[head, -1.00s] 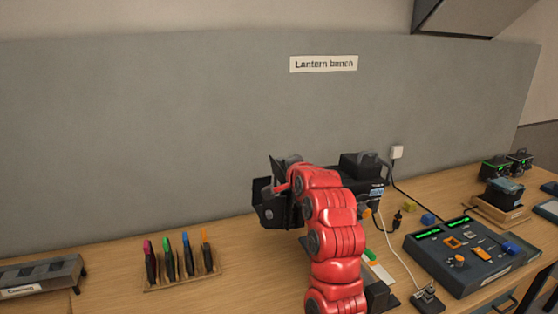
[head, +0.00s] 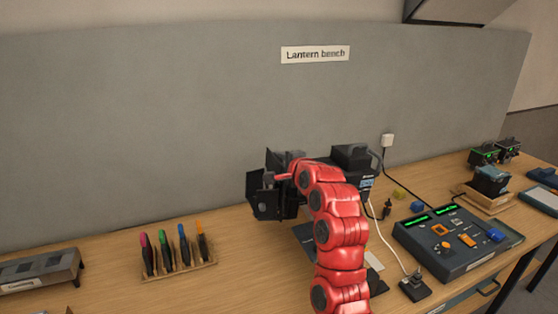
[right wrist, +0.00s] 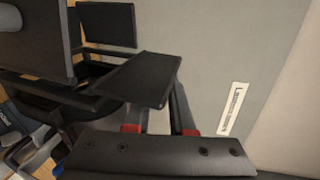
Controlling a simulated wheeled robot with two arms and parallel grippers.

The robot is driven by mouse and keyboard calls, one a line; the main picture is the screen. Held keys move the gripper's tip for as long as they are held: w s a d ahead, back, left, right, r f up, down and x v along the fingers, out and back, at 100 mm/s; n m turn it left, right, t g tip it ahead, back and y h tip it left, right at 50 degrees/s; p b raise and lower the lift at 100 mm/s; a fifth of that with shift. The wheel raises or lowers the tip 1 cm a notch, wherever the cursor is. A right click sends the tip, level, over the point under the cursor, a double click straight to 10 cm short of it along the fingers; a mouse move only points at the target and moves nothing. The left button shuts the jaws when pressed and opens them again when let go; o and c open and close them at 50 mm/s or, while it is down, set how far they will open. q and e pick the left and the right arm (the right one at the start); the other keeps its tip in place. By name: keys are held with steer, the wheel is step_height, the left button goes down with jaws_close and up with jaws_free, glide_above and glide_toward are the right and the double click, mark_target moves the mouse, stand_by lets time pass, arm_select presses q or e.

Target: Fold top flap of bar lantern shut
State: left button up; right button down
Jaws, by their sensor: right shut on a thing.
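The black bar lantern (head: 352,158) stands on the bench in the middle of the head view, partly hidden behind my red right arm. Its dark flaps (head: 256,190) spread at its left end. My right gripper (head: 284,177) is at these flaps. In the right wrist view, a flat black flap (right wrist: 140,78) lies tilted at the fingertips of my right gripper (right wrist: 162,112), which is shut on it. Another black flap (right wrist: 107,24) stands beyond it. The flap's hinge and exact angle are hard to make out. My left gripper is not in view.
A rack of coloured-handled tools (head: 178,262) stands on the bench at left. A control desk (head: 455,243) with faders is at right, with cables and small blocks near the lantern. A grey back panel (head: 150,120) rises behind. The bench between rack and lantern is clear.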

steer(key=c, duration=0.8)
jaws_free()
steer(key=shift+d, duration=0.1)
steer(key=shift+o, duration=0.2)
steer(key=shift+f, duration=0.1)
